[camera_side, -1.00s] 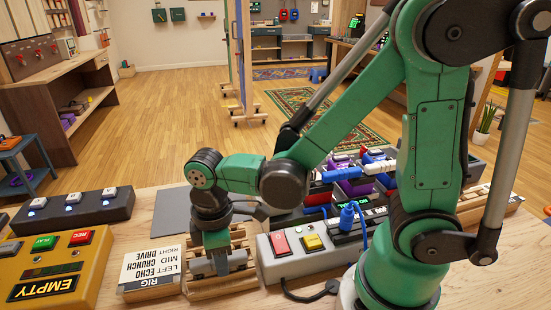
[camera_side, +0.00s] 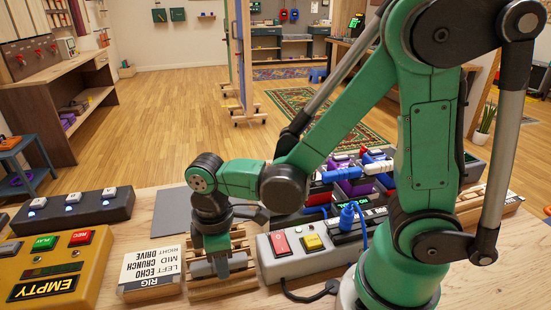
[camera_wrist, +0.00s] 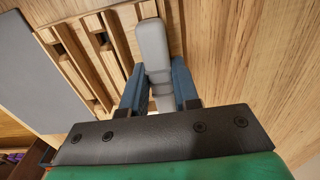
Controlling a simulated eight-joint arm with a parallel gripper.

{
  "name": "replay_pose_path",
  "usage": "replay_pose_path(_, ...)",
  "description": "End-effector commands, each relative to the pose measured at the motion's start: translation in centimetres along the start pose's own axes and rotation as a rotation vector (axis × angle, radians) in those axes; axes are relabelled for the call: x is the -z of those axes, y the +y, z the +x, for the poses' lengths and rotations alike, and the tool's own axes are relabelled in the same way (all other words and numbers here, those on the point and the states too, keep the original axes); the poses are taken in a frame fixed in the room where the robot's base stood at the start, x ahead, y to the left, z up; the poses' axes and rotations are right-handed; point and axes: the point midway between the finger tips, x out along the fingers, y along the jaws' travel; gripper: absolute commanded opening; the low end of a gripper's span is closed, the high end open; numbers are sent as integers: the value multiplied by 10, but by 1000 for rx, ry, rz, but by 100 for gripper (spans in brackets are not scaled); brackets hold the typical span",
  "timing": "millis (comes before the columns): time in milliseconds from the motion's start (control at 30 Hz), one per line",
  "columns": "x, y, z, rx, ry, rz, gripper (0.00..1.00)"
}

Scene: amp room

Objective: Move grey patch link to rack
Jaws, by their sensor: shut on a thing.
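The grey patch link (camera_wrist: 152,45) is a smooth bar with rounded ends, held between the two blue-grey fingers of my gripper (camera_wrist: 157,80) in the wrist view. In the side view the link (camera_side: 236,263) lies crosswise under my gripper (camera_side: 219,261), which points down. My gripper is shut on the link. The slatted wooden rack (camera_side: 194,289) is right below it and shows left of the link in the wrist view (camera_wrist: 97,58). I cannot tell whether the link touches the slats.
A label block (camera_side: 152,270) stands left of the rack, and a grey pedal strip (camera_side: 293,264) with red and yellow buttons stands right. A yellow recorder box (camera_side: 62,268) is at far left. A grey mat (camera_side: 176,208) lies behind. Coloured links and cables crowd the right.

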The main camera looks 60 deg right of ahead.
Motion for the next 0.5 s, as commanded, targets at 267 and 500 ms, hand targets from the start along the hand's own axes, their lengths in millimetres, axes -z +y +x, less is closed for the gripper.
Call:
replay_pose_path(267,0,0,1,0,0,0,0)
replay_pose_path(500,0,0,1,0,0,0,62)
